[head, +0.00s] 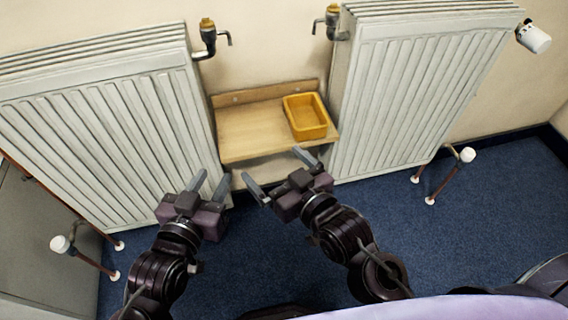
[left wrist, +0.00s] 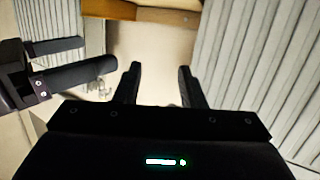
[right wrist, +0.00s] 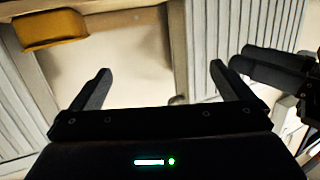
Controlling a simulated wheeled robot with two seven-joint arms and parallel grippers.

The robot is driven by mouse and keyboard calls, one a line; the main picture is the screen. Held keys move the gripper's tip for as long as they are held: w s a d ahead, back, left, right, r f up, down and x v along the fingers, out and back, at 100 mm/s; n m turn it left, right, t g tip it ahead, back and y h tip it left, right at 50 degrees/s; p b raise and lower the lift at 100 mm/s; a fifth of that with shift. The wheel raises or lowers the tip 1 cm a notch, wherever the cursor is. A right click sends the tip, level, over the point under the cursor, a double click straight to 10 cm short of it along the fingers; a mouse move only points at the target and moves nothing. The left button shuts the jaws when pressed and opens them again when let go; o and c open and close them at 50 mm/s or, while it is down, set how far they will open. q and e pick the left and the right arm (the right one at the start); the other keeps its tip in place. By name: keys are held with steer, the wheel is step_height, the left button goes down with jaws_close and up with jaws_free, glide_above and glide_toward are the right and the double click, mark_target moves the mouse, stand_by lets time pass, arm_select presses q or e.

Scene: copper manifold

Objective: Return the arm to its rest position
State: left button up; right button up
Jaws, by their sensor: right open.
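My left gripper (head: 213,176) is in front of the left radiator's lower right corner in the head view. Its fingers are a little apart with nothing between them, which also shows in the left wrist view (left wrist: 159,67). My right gripper (head: 271,164) is just below the wooden shelf's front edge in the picture. Its fingers are wide apart and empty, as the right wrist view (right wrist: 160,70) also shows. The two grippers are close side by side, not touching. Neither holds anything.
A wooden shelf (head: 250,135) between the left radiator (head: 100,130) and right radiator (head: 410,90) bears a yellow bin (head: 307,116). Brass-capped valves (head: 208,35) stick out above. Pipes with white caps (head: 467,154) rise from the blue carpet (head: 480,220), which is clear at right.

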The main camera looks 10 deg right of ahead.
steer(key=shift+s+a+r+g+y, duration=0.15)
steer(key=shift+s+a+g+y, duration=0.15)
steer(key=shift+s+a+g, duration=0.2)
